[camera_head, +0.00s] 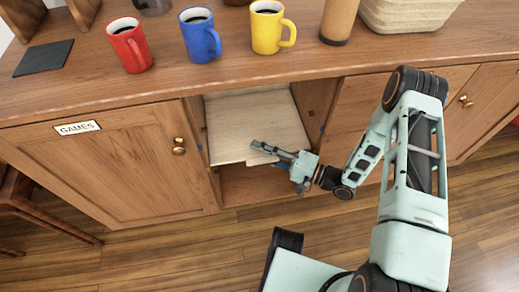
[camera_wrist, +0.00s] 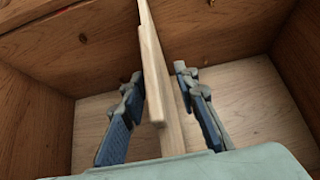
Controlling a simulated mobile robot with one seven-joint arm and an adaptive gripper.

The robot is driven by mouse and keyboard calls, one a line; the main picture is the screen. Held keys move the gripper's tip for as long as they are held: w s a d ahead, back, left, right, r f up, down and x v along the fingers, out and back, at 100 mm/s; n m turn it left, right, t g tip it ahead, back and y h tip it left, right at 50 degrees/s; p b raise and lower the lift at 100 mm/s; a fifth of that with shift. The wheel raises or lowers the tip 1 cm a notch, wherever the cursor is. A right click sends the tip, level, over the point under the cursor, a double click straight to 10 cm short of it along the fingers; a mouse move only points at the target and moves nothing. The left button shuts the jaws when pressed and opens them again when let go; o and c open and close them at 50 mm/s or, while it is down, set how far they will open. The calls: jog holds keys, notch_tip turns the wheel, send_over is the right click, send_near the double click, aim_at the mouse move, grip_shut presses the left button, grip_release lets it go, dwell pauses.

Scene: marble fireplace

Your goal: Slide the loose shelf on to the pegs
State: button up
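The loose shelf (camera_head: 255,122) is a pale wooden board inside the open cabinet, lying roughly level with its front edge toward me. In the wrist view the shelf (camera_wrist: 153,75) shows edge-on as a narrow strip running between my fingers. My gripper (camera_head: 256,146) is at the shelf's front edge in the head view. In the wrist view my gripper (camera_wrist: 158,72) has its two blue-padded fingers apart, one on each side of the board, with gaps beside it. Whether the shelf rests on any pegs cannot be told.
The cabinet has a closed left door (camera_head: 125,165) and a right door (camera_head: 365,105) beside the opening. On the countertop (camera_head: 90,85) stand a red mug (camera_head: 130,46), a blue mug (camera_head: 199,36), a yellow mug (camera_head: 267,28) and a basket (camera_head: 405,14). The floor in front is mostly clear.

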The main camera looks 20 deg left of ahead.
jog(key=s+d, duration=0.1)
jog(key=d, duration=1)
jog(key=shift+d, duration=0.4)
